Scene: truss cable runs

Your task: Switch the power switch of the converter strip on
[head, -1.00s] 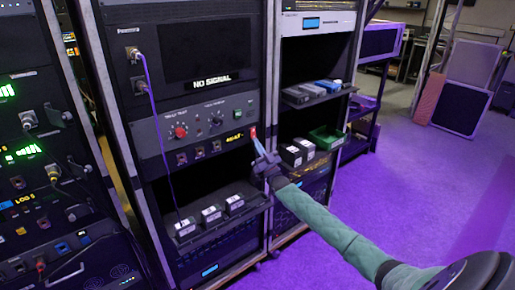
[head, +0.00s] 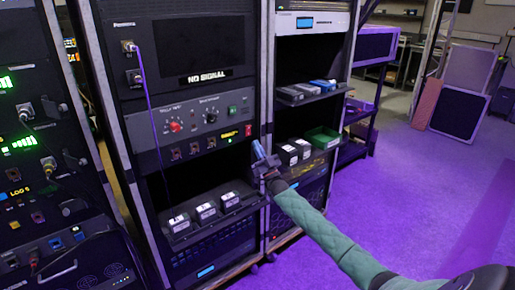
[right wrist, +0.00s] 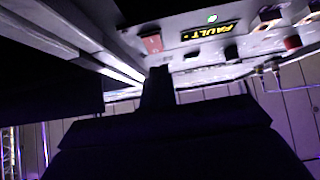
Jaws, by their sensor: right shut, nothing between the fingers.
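The converter strip (head: 190,128) is a dark rack panel with a red knob, several small sockets and a yellow FAULT label (head: 229,135). Its red power switch (head: 248,130) sits at the panel's right end. In the right wrist view the red switch (right wrist: 152,43) shows beside the FAULT label (right wrist: 208,32), near a lit green light (right wrist: 212,18). My right gripper (head: 258,150) is shut and empty, just below and right of the switch, apparently apart from it. In the wrist view its dark fingers (right wrist: 158,88) point towards the switch. Which way the rocker is tipped is unclear. My left gripper is out of view.
A NO SIGNAL screen (head: 205,77) is above the strip. A shelf with several black boxes (head: 205,211) is below. A rack post stands close right of the switch; the neighbouring rack holds a green tray (head: 323,138). Purple floor at right is clear.

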